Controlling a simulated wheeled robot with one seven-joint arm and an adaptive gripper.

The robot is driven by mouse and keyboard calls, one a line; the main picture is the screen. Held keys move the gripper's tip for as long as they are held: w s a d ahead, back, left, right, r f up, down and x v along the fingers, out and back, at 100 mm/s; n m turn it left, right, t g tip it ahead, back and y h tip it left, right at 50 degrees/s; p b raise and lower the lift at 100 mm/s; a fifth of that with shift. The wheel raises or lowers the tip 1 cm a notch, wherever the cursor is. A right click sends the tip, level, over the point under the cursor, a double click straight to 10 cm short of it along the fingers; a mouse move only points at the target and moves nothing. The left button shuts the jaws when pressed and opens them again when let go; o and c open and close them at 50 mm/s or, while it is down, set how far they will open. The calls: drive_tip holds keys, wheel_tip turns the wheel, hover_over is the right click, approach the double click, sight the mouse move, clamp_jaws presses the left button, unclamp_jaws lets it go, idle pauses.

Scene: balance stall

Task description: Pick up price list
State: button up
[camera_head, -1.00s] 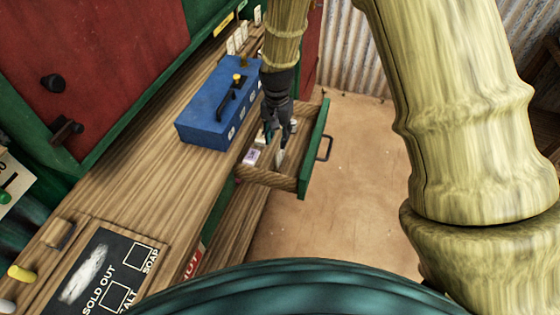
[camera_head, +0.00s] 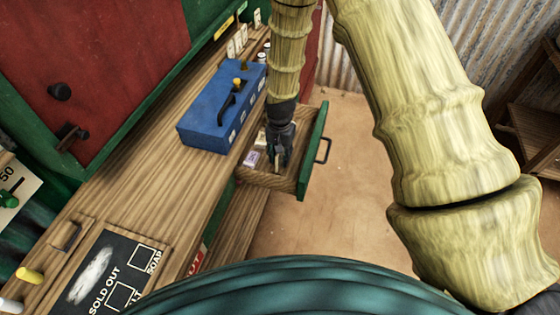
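The drawer (camera_head: 303,176) under the counter is pulled open, with its green front to the right. My gripper (camera_head: 276,162) points down into it, its fingertips among the contents. A small pale, purplish packet (camera_head: 251,158) lies in the drawer to the left of the fingers. A whitish item shows right at the fingers, partly hidden by them; I cannot tell if it is the price list or if the fingers hold it. No other sheet in view is clearly the price list. The finger gap is too small and dark to read.
A blue box (camera_head: 205,120) with a black handle stands on the wooden counter (camera_head: 150,180), left of my gripper. A black "SOLD OUT" board (camera_head: 98,280) lies at the near end. Upright pale cards (camera_head: 238,42) stand behind the box. The floor right of the drawer is clear.

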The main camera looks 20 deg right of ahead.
drive_tip(key=shift+f, duration=0.55)
clamp_jaws()
drive_tip(key=shift+r, duration=0.15)
